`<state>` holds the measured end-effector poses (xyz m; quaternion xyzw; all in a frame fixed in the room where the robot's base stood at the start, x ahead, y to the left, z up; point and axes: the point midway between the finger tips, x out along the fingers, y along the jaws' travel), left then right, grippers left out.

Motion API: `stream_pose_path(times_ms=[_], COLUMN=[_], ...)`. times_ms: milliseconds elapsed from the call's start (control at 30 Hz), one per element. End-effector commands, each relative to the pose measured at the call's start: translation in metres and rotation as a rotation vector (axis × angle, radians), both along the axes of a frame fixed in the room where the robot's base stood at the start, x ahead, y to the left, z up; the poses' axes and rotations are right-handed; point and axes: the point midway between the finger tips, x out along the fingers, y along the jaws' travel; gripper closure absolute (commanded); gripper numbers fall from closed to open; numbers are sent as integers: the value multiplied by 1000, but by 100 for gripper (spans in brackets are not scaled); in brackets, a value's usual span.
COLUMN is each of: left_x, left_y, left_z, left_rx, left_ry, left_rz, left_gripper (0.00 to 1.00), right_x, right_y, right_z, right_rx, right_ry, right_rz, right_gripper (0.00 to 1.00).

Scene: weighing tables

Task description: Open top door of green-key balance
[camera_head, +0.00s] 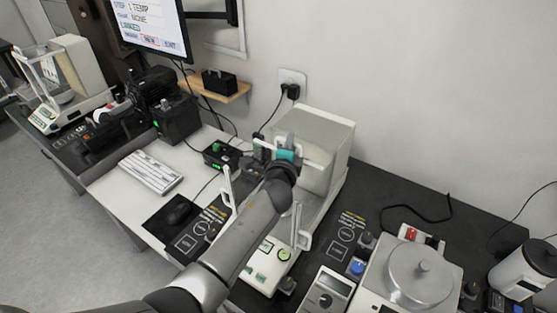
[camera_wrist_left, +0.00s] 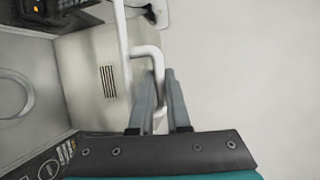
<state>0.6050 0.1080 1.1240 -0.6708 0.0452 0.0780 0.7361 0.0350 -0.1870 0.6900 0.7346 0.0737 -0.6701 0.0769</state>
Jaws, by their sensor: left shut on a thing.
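The green-key balance stands at the centre of the head view, with a pale housing (camera_head: 335,140) at the back and a round green key (camera_head: 284,254) on its front panel. My left gripper (camera_head: 287,143) is over the upper part of this balance, and my arm covers much of its chamber. In the left wrist view the two grey fingers (camera_wrist_left: 159,88) are shut on a white bent handle (camera_wrist_left: 153,51), which joins a white bar (camera_wrist_left: 122,35). How far the top door stands open is hard to tell. My right gripper is not in view.
A keyboard (camera_head: 151,171) and mouse (camera_head: 181,212) lie left of the balance. A small black box (camera_head: 221,154) with a green light is close by. A second balance with a round pan (camera_head: 411,273) stands at the right. A wall (camera_head: 430,100) rises close behind.

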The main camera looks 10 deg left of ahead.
Motion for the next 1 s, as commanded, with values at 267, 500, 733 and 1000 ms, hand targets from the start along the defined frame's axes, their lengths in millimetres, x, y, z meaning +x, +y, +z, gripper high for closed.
stream_pose_path(times_ms=[267, 500, 733, 1000], left_x=[31, 40, 40, 40], left_y=[-12, -15, -15, -15], left_z=[-2, -1, 0, 0], left_rx=[0, 0, 0, 0], left_ry=[-1, 1, 1, 1], left_rz=[-1, -1, -1, -1], left_gripper=[100, 100, 100, 73], right_x=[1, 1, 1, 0], right_y=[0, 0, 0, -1], right_z=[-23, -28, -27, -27], right_rx=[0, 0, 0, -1], right_ry=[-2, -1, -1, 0], right_rz=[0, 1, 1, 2], right_gripper=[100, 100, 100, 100])
